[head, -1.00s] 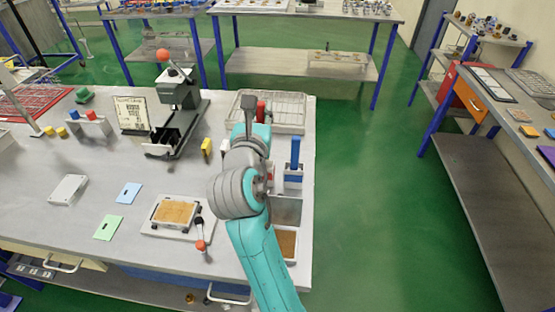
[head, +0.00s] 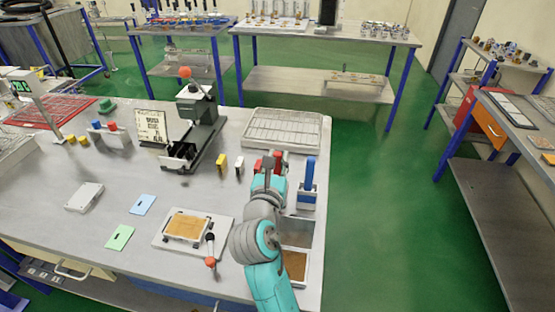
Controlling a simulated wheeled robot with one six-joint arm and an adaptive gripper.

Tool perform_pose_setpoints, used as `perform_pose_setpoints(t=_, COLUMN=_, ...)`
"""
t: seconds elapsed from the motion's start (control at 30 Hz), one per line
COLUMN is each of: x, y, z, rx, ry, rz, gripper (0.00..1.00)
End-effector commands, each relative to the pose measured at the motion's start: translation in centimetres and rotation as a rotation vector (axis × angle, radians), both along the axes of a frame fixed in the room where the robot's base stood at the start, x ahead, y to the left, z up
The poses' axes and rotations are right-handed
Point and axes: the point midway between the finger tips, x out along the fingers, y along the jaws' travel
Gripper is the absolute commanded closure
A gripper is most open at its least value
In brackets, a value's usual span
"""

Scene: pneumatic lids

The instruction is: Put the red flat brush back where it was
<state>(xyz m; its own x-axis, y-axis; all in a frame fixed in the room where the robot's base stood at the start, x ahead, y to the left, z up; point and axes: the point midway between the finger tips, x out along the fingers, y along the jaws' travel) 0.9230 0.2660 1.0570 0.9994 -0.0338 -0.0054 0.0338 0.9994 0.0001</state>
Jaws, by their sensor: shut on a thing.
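The red flat brush (head: 278,158) shows as a small upright red piece at my gripper (head: 268,173), near the right end of the bench. My gripper is shut on it, though the fingers and the lower part of the brush are largely hidden by my wrist. A blue brush (head: 309,175) stands upright in a pale holder (head: 307,198) just to the right of my gripper. The spot left of that holder is mostly covered by my arm, so I cannot tell whether the red brush touches anything there.
A wire rack (head: 283,128) lies behind my gripper. Yellow (head: 221,163) and white (head: 239,165) blocks stand to its left. A metal bin (head: 297,232) is beside my forearm. A press (head: 196,125) and a framed brown plate (head: 187,227) stand further left.

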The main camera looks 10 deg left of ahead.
Motion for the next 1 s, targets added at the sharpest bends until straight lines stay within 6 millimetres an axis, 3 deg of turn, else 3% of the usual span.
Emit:
perform_pose_setpoints(t=0.07, x=0.0, y=0.0, z=-0.2, rx=0.000, ry=0.001, rz=0.000, gripper=1.00)
perform_pose_setpoints(t=0.1, x=0.0, y=0.0, z=-0.3, rx=0.000, ry=0.001, rz=0.000, gripper=0.77)
perform_pose_setpoints(t=0.2, x=0.0, y=0.0, z=-0.3, rx=0.000, ry=0.001, rz=0.000, gripper=0.54)
perform_pose_setpoints(t=0.57, x=0.0, y=0.0, z=0.1, rx=0.000, ry=-0.001, rz=0.000, gripper=0.54)
perform_pose_setpoints(t=0.77, x=-2.7, y=0.2, z=0.0, rx=-0.001, ry=0.001, rz=0.002, gripper=0.54)
perform_pose_setpoints(t=1.0, x=-7.6, y=0.4, z=0.0, rx=0.000, ry=0.001, rz=0.004, gripper=0.54)
